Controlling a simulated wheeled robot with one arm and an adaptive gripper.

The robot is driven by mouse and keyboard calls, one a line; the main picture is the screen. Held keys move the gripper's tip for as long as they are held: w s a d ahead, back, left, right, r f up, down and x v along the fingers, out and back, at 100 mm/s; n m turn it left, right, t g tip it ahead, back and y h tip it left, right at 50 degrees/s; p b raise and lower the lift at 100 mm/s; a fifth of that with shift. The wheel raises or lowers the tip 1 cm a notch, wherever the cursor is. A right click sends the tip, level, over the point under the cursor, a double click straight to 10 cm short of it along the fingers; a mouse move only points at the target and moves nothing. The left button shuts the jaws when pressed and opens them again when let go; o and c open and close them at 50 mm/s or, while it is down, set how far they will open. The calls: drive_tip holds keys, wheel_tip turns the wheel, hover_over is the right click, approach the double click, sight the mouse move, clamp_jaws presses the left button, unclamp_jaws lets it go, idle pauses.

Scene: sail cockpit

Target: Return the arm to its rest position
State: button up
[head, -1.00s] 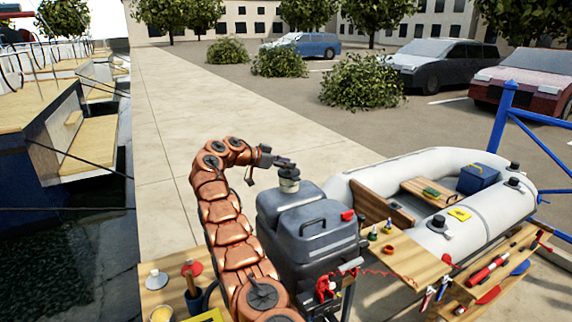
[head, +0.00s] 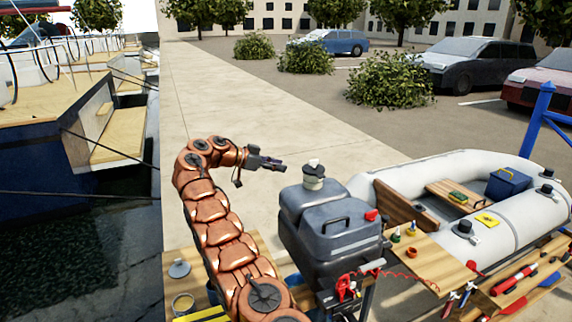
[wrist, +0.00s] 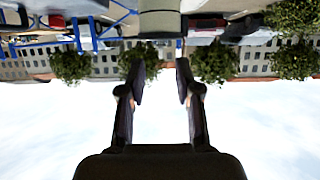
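My copper-coloured arm (head: 215,222) rises from the bottom of the head view and bends over to the right at its top. My gripper (head: 283,164) points right, in the air, a short way left of a pale canister with a dark top (head: 313,178).
A grey inflatable boat (head: 480,240) with a blue box (head: 508,183) lies to the right. A wooden bench with tools (head: 525,285) stands at lower right. Moored boats (head: 100,140) and water are at left. The pavement (head: 225,110) behind the arm is clear.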

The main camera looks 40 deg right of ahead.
drive_tip(key=shift+a, duration=0.25)
drive_tip(key=shift+w, duration=0.1)
idle(0.4)
drive_tip(key=s+a+r+n+t+y, duration=0.2)
drive_tip(key=s+a+n+y, duration=0.1)
drive_tip(key=s+a+n, duration=0.4)
drive_tip(key=s+a+r+n+t+y, duration=0.1)
drive_tip(key=s+a+r+n+y, duration=0.15)
drive_tip(key=s+a+n, duration=0.5)
drive_tip(key=s+a+f+n+y, duration=0.2)
drive_tip(key=s+a+f, duration=0.1)
drive_tip(key=s+a, duration=0.5)
drive_tip(key=s+a+f+n+y, duration=0.2)
drive_tip(key=s+a, duration=0.6)
drive_tip(key=s, duration=0.6)
drive_tip(key=s+a+f+n+y, duration=0.3)
drive_tip(key=s+a+f, duration=0.3)
drive_tip(key=s, duration=0.6)
drive_tip(key=a, duration=0.2)
drive_tip(key=shift+a, duration=0.35)
